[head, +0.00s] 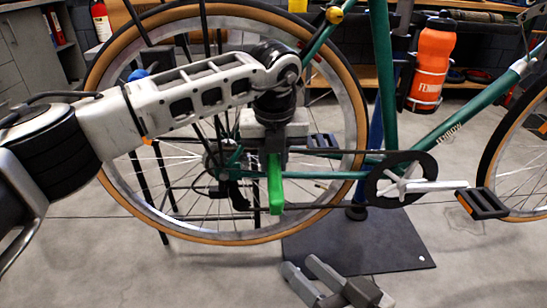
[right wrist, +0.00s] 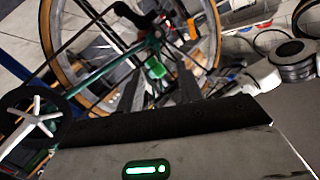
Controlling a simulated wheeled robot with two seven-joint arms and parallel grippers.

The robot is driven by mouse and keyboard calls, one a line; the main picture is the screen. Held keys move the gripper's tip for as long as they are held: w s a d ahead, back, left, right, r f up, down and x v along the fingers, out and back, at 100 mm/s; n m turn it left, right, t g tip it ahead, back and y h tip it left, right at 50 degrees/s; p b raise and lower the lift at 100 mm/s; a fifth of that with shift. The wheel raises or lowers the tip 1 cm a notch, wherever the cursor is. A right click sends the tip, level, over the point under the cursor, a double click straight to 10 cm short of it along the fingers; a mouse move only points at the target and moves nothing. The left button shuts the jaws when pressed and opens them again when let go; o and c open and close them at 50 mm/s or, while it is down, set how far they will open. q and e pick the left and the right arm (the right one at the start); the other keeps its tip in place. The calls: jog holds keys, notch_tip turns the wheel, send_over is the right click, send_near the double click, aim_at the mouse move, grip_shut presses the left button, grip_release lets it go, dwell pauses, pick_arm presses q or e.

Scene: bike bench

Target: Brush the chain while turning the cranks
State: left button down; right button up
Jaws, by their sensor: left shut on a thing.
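The green bicycle's rear wheel (head: 120,185) and drivetrain fill the middle of the head view. The chain (head: 335,152) runs from the rear sprockets to the dark chainring (head: 377,180). The silver crank (head: 430,186) points right, with a black pedal (head: 485,203) at its end. My left gripper (head: 274,155) is shut on a green brush (head: 275,185), which hangs down in front of the chain line. Whether its bristles touch the chain is unclear. My right gripper (head: 318,278) is low in front of the stand base, its fingers apart and empty. The brush also shows beyond them in the right wrist view (right wrist: 155,69).
A dark stand base plate (head: 400,255) lies on the floor under the bike. Cabinets (head: 35,50) and a fire extinguisher (head: 100,20) are at the back left. Floor at the lower right is clear.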

jog(key=o, duration=0.4)
